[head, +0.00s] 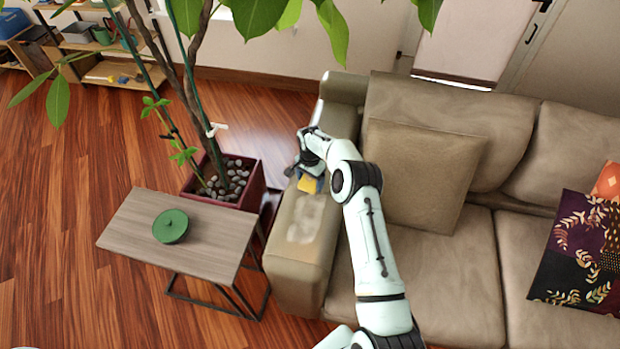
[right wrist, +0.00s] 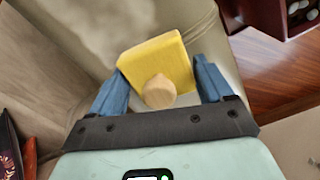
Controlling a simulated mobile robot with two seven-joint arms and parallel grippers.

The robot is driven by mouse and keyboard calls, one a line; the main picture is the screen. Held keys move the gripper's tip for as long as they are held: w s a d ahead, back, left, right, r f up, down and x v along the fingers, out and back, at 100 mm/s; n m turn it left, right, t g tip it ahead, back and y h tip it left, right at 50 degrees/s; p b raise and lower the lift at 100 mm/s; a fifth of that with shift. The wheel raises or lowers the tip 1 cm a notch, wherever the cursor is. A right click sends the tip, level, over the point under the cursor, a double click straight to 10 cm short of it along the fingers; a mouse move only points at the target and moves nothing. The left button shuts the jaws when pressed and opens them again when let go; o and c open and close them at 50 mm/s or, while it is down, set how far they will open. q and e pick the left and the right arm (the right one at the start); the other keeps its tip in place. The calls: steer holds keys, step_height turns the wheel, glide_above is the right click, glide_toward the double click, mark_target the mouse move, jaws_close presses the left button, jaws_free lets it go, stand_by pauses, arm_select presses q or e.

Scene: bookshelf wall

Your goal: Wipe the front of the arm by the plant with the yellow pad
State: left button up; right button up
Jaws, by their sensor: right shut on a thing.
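The yellow pad (right wrist: 158,64), with a round wooden knob (right wrist: 158,92), is between the blue fingers of my right gripper (right wrist: 160,88), which is shut on it. In the head view the yellow pad (head: 307,184) is at the top of the sofa arm (head: 285,265) by the plant, partly hidden by my gripper (head: 308,180). A pale dusty patch (head: 305,218) lies on the arm's top, nearer the front than the pad. I cannot tell whether the pad touches the arm. My left gripper is not in view.
The plant (head: 236,180) stands in a dark red pot left of the sofa arm. A small wooden table (head: 200,225) with a green lidded dish (head: 170,226) stands in front of it. Cushions (head: 425,185) lie on the sofa. Leaves (head: 260,15) hang overhead.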

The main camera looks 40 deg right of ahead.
steer(key=shift+f, duration=1)
stand_by(0.4)
